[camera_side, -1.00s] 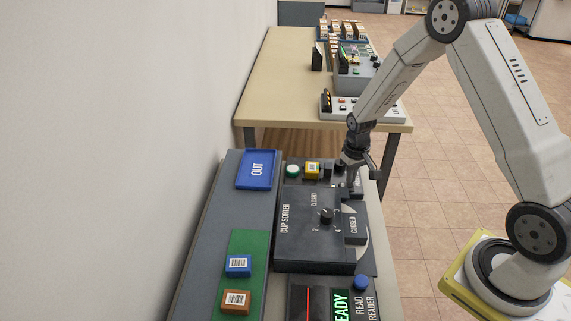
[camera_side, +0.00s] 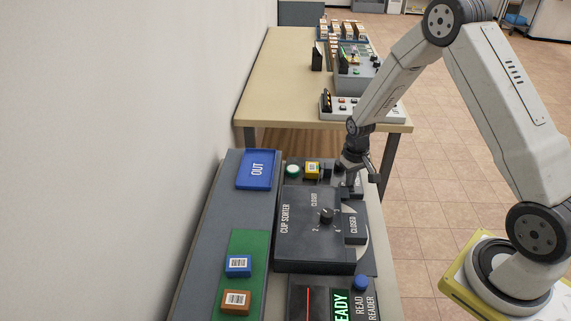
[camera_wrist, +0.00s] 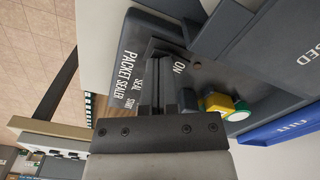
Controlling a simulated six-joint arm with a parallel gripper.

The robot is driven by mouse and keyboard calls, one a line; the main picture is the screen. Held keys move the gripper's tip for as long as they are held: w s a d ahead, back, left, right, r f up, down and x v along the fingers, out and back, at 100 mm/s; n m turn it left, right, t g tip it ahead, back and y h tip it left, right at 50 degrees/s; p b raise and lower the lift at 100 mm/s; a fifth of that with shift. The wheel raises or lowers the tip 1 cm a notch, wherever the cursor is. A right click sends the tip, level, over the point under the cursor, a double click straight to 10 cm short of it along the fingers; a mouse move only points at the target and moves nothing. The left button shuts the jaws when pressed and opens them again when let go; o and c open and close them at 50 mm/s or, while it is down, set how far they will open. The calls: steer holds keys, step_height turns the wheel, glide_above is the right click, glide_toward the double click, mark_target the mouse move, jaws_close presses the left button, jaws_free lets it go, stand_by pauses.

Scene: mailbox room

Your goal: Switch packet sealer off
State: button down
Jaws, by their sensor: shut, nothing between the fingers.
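The packet sealer (camera_wrist: 133,48) is a dark panel in the wrist view, with "PACKET SEALER", "SEAL", "START" and "ON" lettering. In the side view it is largely hidden behind my gripper (camera_side: 350,184), beyond the clip sorter (camera_side: 290,225). My gripper is shut and empty. In the wrist view its fingers (camera_wrist: 158,88) point at the panel beside the "ON" label (camera_wrist: 179,68). They cover part of the panel, and I cannot tell the switch's position or whether they touch it.
A yellow block (camera_side: 312,169) and a green button (camera_side: 292,170) are left of my gripper. The blue OUT tray (camera_side: 247,181) lies farther left. The clip sorter's raised housing stands nearer the camera. Blue and orange boxes (camera_side: 237,300) rest on a green strip.

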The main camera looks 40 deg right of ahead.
steer(key=shift+r, duration=3.55)
steer(key=shift+a, duration=0.1)
steer(key=s+a+r+n+t, duration=0.2)
steer(key=s+a+r, duration=0.6)
steer(key=s+a, duration=0.4)
steer(key=shift+s+a+n+t, duration=0.2)
steer(key=shift+s+n+t, duration=0.1)
steer(key=shift+s+n, duration=0.3)
